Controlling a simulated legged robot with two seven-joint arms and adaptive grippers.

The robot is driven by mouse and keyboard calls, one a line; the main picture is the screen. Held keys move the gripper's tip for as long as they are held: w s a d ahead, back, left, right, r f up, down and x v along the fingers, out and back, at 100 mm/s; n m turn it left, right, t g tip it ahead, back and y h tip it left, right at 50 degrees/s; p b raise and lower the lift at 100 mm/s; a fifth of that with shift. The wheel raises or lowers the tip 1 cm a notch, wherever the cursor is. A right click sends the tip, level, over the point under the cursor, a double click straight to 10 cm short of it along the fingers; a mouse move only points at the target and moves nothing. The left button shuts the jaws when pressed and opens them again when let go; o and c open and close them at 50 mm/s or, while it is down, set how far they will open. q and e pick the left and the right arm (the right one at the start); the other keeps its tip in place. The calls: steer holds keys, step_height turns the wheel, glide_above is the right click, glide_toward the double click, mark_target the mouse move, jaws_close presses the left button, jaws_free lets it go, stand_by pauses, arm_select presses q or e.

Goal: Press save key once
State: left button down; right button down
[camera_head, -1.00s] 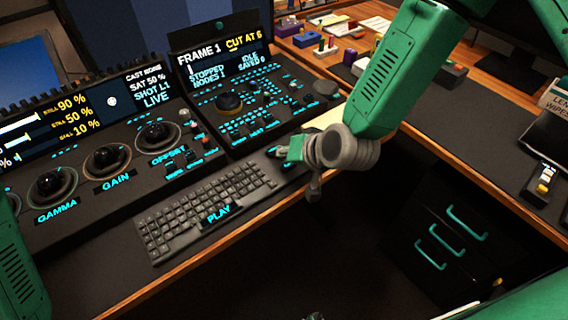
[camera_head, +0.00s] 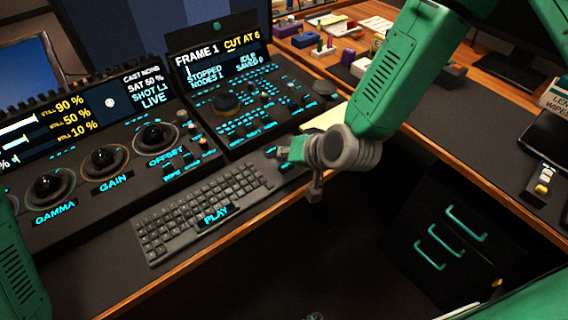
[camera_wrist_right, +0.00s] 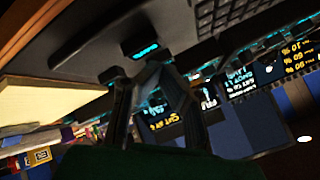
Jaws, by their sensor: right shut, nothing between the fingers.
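A dark key with a lit cyan label (camera_wrist_right: 142,50) shows just beyond my right fingertips in the right wrist view. Its label is too blurred to read. In the head view, a cyan label (camera_head: 287,167) shows beside the keyboard's right end, just below my right gripper (camera_head: 279,153). That gripper is shut and empty, low over the desk. Its fingers (camera_wrist_right: 155,72) also show in the right wrist view, and I cannot tell whether they touch the key. The console screen (camera_head: 220,62) reads STOPPED, NODES 1, IDLE, SAVED 0. My left gripper is out of view.
The keyboard (camera_head: 190,222) with a PLAY label (camera_head: 215,213) lies left of the right gripper. The console (camera_head: 245,118) with a trackball (camera_head: 227,103) and several lit keys rises behind. A pale pad (camera_head: 325,117) lies behind my right wrist.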

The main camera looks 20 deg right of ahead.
steer(key=shift+s+d+f, duration=0.1)
steer(key=shift+d+f, duration=0.35)
steer(key=shift+d, duration=0.3)
steer(key=shift+a, duration=0.5)
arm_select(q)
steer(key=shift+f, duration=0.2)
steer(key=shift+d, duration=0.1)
arm_select(e)
steer(key=shift+d, duration=0.1)
